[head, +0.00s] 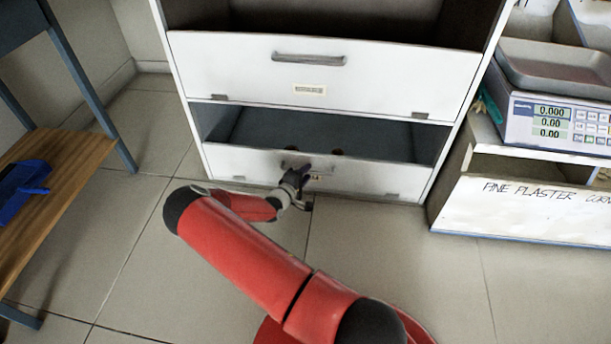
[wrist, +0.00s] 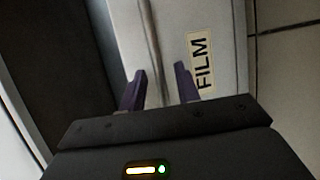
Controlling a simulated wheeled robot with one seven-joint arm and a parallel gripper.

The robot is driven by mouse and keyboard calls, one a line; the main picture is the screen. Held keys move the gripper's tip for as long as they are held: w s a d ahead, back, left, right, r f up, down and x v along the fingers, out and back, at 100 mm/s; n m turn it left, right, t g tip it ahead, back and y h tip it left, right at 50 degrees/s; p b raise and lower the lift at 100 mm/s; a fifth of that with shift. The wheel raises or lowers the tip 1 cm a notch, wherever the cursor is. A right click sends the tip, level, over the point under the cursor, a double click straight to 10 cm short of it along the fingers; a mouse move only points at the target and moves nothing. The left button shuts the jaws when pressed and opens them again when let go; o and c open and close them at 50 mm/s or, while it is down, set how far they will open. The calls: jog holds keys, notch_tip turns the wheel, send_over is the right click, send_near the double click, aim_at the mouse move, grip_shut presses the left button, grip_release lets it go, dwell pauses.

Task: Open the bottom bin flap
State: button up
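The bottom bin flap (head: 350,179) is a white panel low on the cabinet, close to the floor. A dark interior (head: 330,133) shows above its top edge. I cannot tell how far the flap tilts. My gripper (head: 297,172) is at the flap's handle, which it largely hides in the head view. In the wrist view, the two dark purple fingers of my gripper (wrist: 160,75) stand on either side of the grey bar handle (wrist: 152,40), with gaps beside it. A "FILM" label (wrist: 200,62) is on the panel right of the handle.
A white upper flap (head: 400,80) with its own handle is above the gap. At right are a scale (head: 555,115) and a low white bin (head: 520,210). A wooden bench (head: 55,165) with blue legs is at left. Tiled floor in front is clear.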

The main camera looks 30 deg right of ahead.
grip_shut()
dwell(0.5)
jog(key=s+a+f+t+h, duration=0.1)
jog(key=s+a+f, duration=0.2)
jog(key=s+f, duration=0.2)
jog(key=shift+a+m+p, duration=0.2)
jog(key=shift+m+p, duration=0.1)
dwell(0.3)
dwell(0.3)
